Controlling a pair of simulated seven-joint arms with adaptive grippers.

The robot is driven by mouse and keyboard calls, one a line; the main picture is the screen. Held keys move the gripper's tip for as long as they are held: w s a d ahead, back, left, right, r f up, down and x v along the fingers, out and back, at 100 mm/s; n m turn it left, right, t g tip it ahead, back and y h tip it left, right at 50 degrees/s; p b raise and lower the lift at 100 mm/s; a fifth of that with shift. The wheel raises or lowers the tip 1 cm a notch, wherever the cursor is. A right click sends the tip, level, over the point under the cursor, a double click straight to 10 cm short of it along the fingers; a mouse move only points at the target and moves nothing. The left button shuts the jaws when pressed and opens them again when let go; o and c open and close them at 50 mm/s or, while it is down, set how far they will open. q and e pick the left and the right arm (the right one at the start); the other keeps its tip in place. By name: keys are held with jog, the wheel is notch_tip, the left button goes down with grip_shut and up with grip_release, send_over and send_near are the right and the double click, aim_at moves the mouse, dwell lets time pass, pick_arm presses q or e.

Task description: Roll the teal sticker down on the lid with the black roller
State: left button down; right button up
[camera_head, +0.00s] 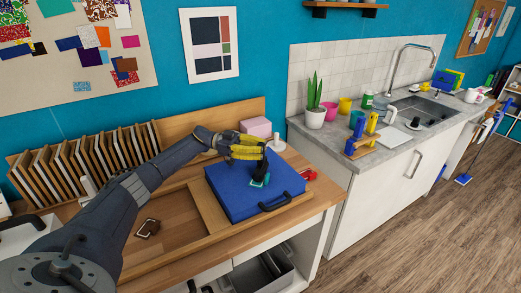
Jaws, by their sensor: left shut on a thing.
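The blue case with its flat lid (228,190) lies on the wooden workbench, its black handle (275,203) towards the front. The teal sticker (259,182) shows as a small patch on the lid near its right side. My left gripper (262,155), with yellow fingers, reaches over the lid from the left and is shut on the black roller (265,169). The roller points down at the sticker and partly hides it. I cannot tell whether the roller touches it. My right gripper is out of view.
A wooden rack of upright panels (85,160) stands at the back left. A pink box (256,127) is behind the case, and a red item (309,175) lies to its right. A small brown item (148,228) lies in the recessed bench area. The counter with sink (425,112) is further right.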

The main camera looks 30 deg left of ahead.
pick_arm(q)
jog(key=shift+s+d, duration=0.2)
jog(key=shift+s, duration=0.55)
jog(key=shift+s+d, duration=0.15)
jog(key=shift+s, duration=0.6)
notch_tip(320, 180, up, 8)
dwell(0.6)
dwell(0.4)
jog(key=shift+d, duration=0.1)
